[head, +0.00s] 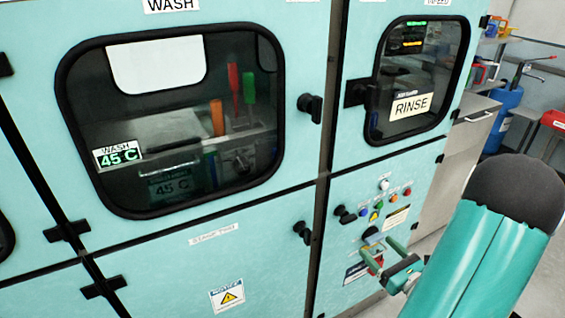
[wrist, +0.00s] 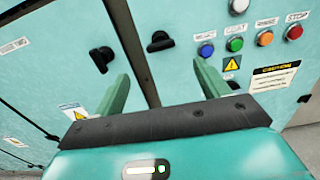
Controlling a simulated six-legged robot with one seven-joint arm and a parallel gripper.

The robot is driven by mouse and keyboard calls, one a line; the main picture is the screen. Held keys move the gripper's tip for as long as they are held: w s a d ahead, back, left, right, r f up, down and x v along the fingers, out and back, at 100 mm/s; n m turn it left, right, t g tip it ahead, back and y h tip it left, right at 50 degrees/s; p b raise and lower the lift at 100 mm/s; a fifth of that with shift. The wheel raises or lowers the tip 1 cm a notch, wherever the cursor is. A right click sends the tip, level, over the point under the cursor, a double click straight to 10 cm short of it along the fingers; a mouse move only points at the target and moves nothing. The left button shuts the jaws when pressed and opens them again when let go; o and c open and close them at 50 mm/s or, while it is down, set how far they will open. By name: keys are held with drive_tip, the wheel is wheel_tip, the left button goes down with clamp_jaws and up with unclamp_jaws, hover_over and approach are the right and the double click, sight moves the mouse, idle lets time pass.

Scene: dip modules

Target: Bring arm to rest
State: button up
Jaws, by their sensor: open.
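My gripper (head: 383,257) is at the lower right in the head view, in front of the teal machine's lower control panel, with my teal arm in the foreground. In the wrist view my gripper (wrist: 163,88) shows two green fingers spread wide apart with nothing between them. Beyond the fingers are the panel face, a dark vertical seam and a black knob (wrist: 160,41). The gripper looks apart from the panel, but the exact gap cannot be told.
The wash door window (head: 170,120) is at left and the rinse window (head: 416,80) at upper right. Coloured buttons (wrist: 235,44) sit close to the right finger. A black latch handle (head: 311,107) sticks out. A blue container (head: 503,118) stands at far right.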

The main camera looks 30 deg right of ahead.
drive_tip(key=w+a+r+n+g+y, duration=0.1)
drive_tip(key=a+r+n+g+y, duration=0.25)
drive_tip(key=a+n, duration=0.4)
drive_tip(key=w+a+r+n+g+y, duration=0.1)
drive_tip(key=a+r+n+g+y, duration=0.3)
drive_tip(key=a, duration=0.6)
drive_tip(key=w+a+n+g+y, duration=0.1)
drive_tip(key=a+n+g+y, duration=0.1)
drive_tip(key=a+n+g, duration=0.45)
drive_tip(key=s+a+r+n+h, duration=0.2)
drive_tip(key=r+n+h, duration=0.3)
drive_tip(key=n, duration=0.4)
drive_tip(key=s+a+r+n+t+h, duration=0.1)
drive_tip(key=s+a+r+n+h, duration=0.2)
drive_tip(key=a+r+n+h, duration=0.2)
drive_tip(key=n, duration=0.3)
drive_tip(key=shift+s+a+n+t, duration=0.2)
drive_tip(key=shift+s+n+t, duration=0.1)
drive_tip(key=shift+s+n, duration=0.1)
